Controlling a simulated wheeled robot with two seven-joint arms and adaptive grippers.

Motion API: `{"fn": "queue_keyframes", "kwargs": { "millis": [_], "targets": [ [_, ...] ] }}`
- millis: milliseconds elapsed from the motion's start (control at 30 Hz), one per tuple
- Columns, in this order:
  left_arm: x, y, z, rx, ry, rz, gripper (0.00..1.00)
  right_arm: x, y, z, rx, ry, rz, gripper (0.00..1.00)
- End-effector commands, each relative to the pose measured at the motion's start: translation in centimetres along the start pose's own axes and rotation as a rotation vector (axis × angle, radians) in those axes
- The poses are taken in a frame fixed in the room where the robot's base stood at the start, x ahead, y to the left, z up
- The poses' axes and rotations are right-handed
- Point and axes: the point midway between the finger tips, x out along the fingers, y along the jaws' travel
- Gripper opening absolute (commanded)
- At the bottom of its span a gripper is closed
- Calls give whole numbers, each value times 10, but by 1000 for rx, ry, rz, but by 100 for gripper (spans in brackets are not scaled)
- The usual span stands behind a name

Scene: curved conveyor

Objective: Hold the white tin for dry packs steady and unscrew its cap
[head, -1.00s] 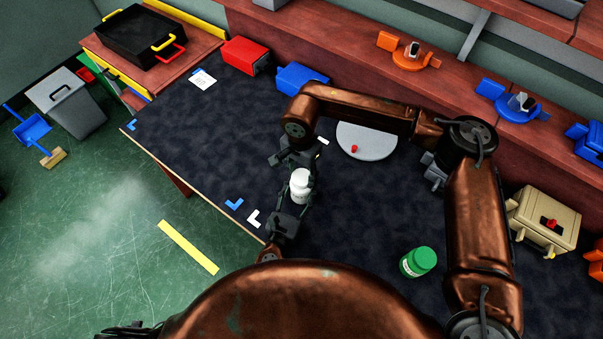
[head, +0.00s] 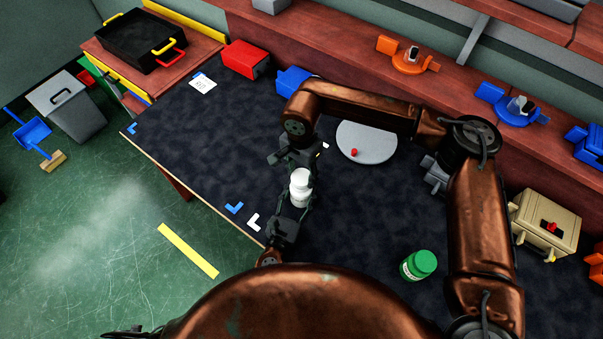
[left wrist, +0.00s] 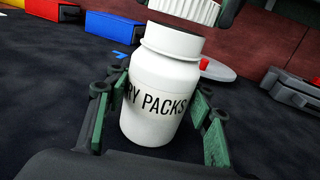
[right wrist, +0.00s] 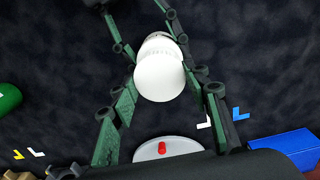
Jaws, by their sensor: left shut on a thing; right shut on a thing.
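The white tin (left wrist: 155,95), lettered "RY PACKS" as far as I see, stands nearly upright in the left wrist view. My left gripper (left wrist: 153,118) is shut around its body. The ribbed white cap (left wrist: 186,11) is above the neck, apart from it, with the tin's dark mouth showing between. In the right wrist view my right gripper (right wrist: 165,92) is shut on the cap (right wrist: 160,76), with the tin partly hidden behind it. In the head view the cap (head: 300,175) and tin (head: 300,196) show between both grippers.
A green jar (head: 418,265) stands on the dark table to the right. A grey disc (head: 366,143) with a small red piece (head: 354,152) lies behind the grippers. Red (head: 246,59) and blue (head: 293,80) bins line the back. The table's left part is mostly clear.

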Motion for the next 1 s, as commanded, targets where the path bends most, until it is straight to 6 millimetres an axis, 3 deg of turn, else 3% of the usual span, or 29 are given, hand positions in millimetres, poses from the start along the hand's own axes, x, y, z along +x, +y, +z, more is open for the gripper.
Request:
{"fn": "queue_keyframes", "kwargs": {
  "millis": [300,567,600,867,1000],
  "targets": [
    [0,0,-1,0,1,0,0,-34,-1,0,0,1,-3,14],
    [0,0,0,0,1,0,0,-39,0,0,0,0,0,14],
    [0,0,0,0,1,0,51,-39,0,0,0,0,0,14],
    [0,0,0,0,1,0,68,-39,0,0,0,0,0,14],
    [0,0,0,0,0,0,69,-39,0,0,0,0,0,14]
  ]
}}
